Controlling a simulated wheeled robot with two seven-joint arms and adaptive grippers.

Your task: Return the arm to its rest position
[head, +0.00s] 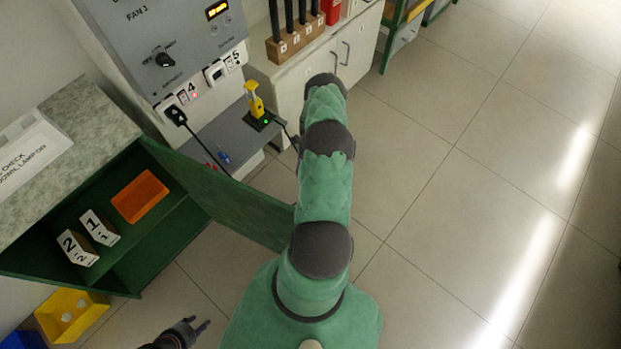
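My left gripper (199,322) shows at the bottom edge, left of the centre. Its two fingers look apart with nothing between them, over the floor. A large green and dark grey arm of mine rises through the middle of the head view, towards the cabinets. No gripper shows at its far end, and my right gripper is not in view.
A green open cabinet (240,207) holds an orange tray (140,196) and white cards 1 and 2. A yellow bin (72,314) stands below. A control panel (165,40), a yellow device (254,101) and a rod rack (296,42) are behind. The floor at right is clear.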

